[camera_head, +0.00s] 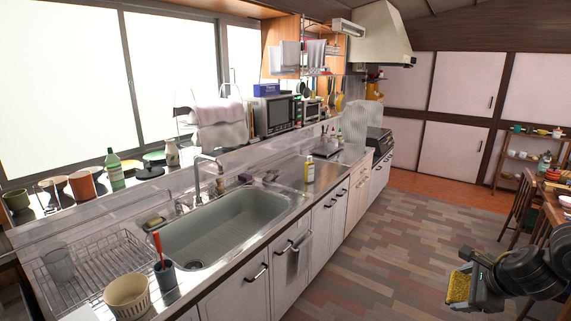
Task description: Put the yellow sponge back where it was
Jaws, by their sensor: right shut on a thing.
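The yellow sponge (458,286) is at the lower right of the head view, over the floor and well away from the counter. My right gripper (466,283) is shut on it, with the arm coming in from the right edge. A sponge-like item in a small holder (154,222) sits at the sink's back left edge; it is too small to make out well. The sink (225,225) is set in the steel counter at the left and looks empty. My left gripper does not show.
A wire dish rack (95,265) with a glass, a cream bowl (127,296) and a dark cup (166,276) stand left of the sink. A table with chairs (515,205) is at the right. The middle floor is clear.

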